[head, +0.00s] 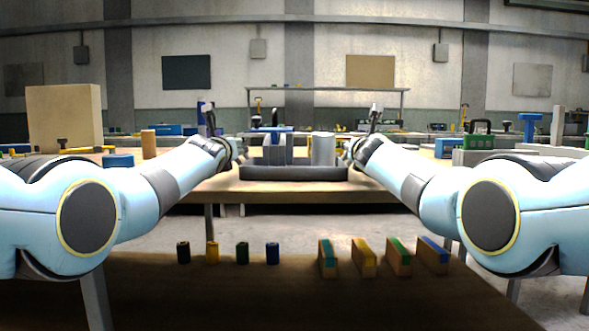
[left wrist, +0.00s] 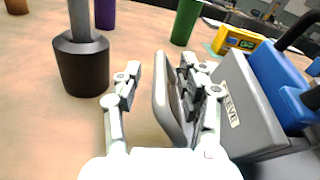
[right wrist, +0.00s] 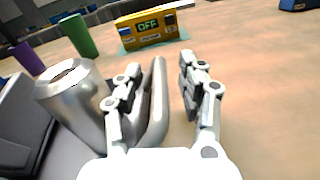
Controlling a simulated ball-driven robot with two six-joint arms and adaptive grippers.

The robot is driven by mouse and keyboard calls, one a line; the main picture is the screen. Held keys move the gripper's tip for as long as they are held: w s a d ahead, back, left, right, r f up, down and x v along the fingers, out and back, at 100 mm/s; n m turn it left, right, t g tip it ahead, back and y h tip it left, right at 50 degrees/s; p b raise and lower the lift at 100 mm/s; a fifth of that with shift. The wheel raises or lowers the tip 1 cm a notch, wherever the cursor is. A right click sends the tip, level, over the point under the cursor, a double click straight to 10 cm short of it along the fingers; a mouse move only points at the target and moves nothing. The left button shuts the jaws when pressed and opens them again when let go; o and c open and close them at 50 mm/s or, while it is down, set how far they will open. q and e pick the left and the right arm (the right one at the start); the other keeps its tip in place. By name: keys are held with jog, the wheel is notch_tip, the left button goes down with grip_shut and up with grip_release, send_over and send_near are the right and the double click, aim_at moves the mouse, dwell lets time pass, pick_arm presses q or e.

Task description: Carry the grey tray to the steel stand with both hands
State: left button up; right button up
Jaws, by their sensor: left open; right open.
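The grey tray (head: 293,173) sits at the near edge of the wooden table, holding a grey block with a blue top (head: 275,142) and a steel cylinder (head: 322,148). My left gripper (head: 238,148) is at the tray's left end. In the left wrist view its fingers (left wrist: 163,80) are open with a grey handle (left wrist: 168,100) between them. My right gripper (head: 348,148) is at the right end. In the right wrist view its fingers (right wrist: 160,76) are open with the other handle (right wrist: 158,105) between them. I cannot tell which thing is the steel stand.
A yellow device reading OFF (right wrist: 148,28) and a green cylinder (right wrist: 78,36) stand behind the tray. A dark cylinder with a grey stem (left wrist: 82,65) is left of the left gripper. A nearer bench (head: 300,300) holds small cylinders and wooden blocks; floor shows between it and the table.

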pick_arm(q)
grip_shut()
pick_arm(e)
grip_shut()
